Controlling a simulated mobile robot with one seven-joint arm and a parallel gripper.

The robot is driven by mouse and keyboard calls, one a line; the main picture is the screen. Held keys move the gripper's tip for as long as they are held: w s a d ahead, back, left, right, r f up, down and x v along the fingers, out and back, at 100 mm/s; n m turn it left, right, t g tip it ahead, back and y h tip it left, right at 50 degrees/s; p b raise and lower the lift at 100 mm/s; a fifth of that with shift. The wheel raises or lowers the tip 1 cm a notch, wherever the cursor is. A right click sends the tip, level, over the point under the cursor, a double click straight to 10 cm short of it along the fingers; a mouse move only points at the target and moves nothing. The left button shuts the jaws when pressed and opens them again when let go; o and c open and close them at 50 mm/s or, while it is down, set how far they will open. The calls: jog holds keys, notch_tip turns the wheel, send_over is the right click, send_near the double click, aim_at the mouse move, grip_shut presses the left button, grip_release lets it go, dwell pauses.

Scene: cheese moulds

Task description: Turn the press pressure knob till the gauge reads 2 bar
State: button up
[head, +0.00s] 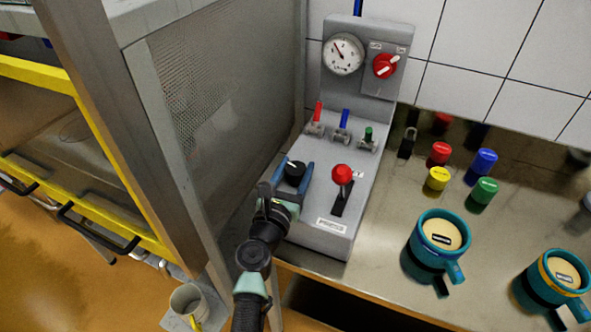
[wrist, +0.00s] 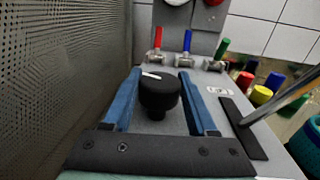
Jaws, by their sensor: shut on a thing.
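The black pressure knob (head: 294,171) is on the sloping face of the grey press unit (head: 318,205). In the wrist view the knob (wrist: 159,95) has a white mark on top, pointing left. My gripper (head: 292,177) is at the knob, its blue fingers on either side of it and shut on it; the finger contact is hard to see. The round white gauge (head: 343,54) is on the unit's upright back panel. Its needle points to the upper left; the numbers are too small to read.
A red rotary switch (head: 385,66) is beside the gauge. Red, blue and green valve levers (head: 343,125) are above the knob, and a red-topped lever (head: 342,174) is to its right. A mesh-sided cabinet (head: 215,100) is close on the left. Teal moulds (head: 428,260) stand on the right counter.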

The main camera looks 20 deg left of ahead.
jog(key=m+h+b, duration=0.2)
jog(key=h+b, duration=0.1)
jog(key=m+h+b, duration=0.1)
jog(key=h, duration=0.1)
jog(key=shift+a+f+g, duration=0.1)
jog(key=shift+f+g, duration=0.2)
jog(key=m+h+b, duration=0.1)
jog(key=h+b, duration=0.1)
jog(key=shift+r+m+g+b, duration=0.1)
jog(key=shift+m+g+b, duration=0.2)
jog(key=shift+m+b, duration=0.1)
jog(key=shift+h, duration=0.4)
jog(key=shift+r+m+h+b, duration=0.2)
jog(key=shift+m+h+b, duration=0.1)
jog(key=shift+b, duration=0.2)
jog(key=o, duration=1.4)
jog(key=shift+c, duration=0.2)
